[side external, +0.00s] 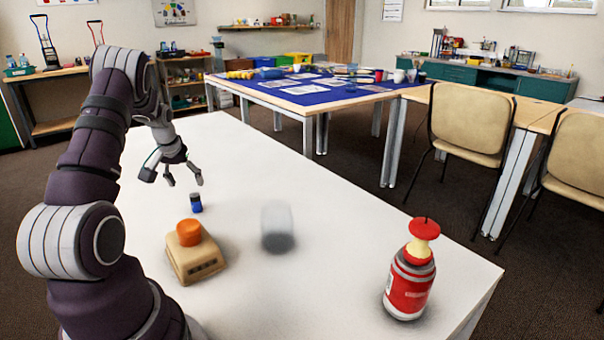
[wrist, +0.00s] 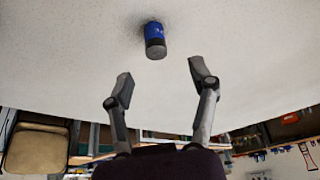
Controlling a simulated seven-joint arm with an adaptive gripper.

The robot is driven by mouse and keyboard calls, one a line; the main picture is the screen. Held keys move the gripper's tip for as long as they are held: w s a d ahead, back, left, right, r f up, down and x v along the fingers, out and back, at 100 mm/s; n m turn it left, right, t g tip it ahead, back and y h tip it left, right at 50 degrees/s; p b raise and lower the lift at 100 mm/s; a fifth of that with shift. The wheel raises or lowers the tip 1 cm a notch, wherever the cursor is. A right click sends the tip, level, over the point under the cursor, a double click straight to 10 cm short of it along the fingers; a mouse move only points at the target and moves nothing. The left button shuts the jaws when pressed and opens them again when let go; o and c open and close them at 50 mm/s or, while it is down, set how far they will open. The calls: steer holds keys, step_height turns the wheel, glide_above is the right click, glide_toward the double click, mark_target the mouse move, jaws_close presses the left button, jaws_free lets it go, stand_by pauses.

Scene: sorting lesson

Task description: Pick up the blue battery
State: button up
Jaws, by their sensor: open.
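The blue battery (side external: 196,203) stands upright on the white table, with a dark band at its top. It also shows in the wrist view (wrist: 155,38), blue with a dark grey end, beyond the fingertips and roughly between their lines. My gripper (side external: 170,176) is above the table and a little above and left of the battery in the side view. Its two fingers are spread apart in the wrist view (wrist: 160,72), with nothing between them. The gripper is not touching the battery.
A tan block with an orange knob (side external: 195,254) stands close in front of the battery. A translucent cup (side external: 277,228) is to its right. A red can with an apple core on top (side external: 410,275) is near the right edge. The white table (side external: 340,235) is otherwise clear.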

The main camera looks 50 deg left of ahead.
mark_target(194, 194)
steer(key=x, duration=0.6)
steer(key=shift+w+f, duration=0.25)
jaws_close()
